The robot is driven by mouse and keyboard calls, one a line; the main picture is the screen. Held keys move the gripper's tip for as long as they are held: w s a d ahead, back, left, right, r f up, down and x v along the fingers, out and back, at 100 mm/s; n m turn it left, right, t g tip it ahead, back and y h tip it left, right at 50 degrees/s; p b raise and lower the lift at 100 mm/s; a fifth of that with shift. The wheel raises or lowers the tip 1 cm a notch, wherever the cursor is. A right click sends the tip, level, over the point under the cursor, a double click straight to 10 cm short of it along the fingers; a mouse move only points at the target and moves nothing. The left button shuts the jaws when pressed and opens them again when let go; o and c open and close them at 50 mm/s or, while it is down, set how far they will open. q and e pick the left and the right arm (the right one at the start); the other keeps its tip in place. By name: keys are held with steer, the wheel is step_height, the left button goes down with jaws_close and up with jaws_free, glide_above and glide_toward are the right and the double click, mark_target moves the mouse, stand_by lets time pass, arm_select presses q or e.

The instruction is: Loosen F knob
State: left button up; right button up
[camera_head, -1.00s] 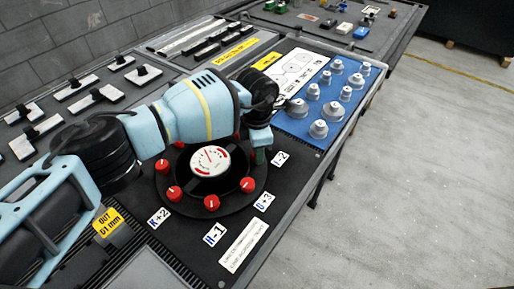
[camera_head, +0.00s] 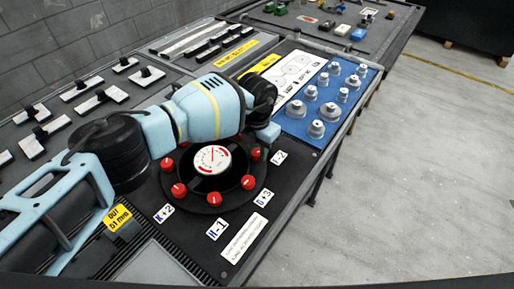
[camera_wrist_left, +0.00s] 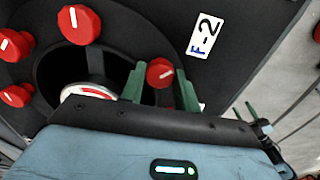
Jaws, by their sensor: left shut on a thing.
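The F knob (camera_wrist_left: 160,72) is a small red knob with a white line, on the dark round ring (camera_head: 200,208). It sits beside the white F -2 label (camera_wrist_left: 205,37) in the left wrist view. My left gripper (camera_wrist_left: 160,85) has its green fingers on both sides of this knob and is shut on it. In the head view my left gripper (camera_head: 266,134) reaches over the ring's right side, and its fingertips are mostly hidden. The round dial (camera_head: 212,159) with red marks and a needle sits at the ring's centre.
Other red knobs (camera_head: 214,199) stand around the ring, close to the held one. Labels K+2 (camera_head: 164,214), H-1 (camera_head: 216,230) and G+3 (camera_head: 263,197) lie around it. A blue panel (camera_head: 296,127) with several grey knobs is at the right. Clear floor lies beyond the bench edge.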

mark_target(257, 152)
stand_by(0.5)
arm_select(q)
steer(key=o, duration=1)
steer(key=shift+c, duration=0.2)
steer(key=shift+r, duration=0.1)
step_height(257, 152, up, 8)
steer(key=shift+f, duration=0.15)
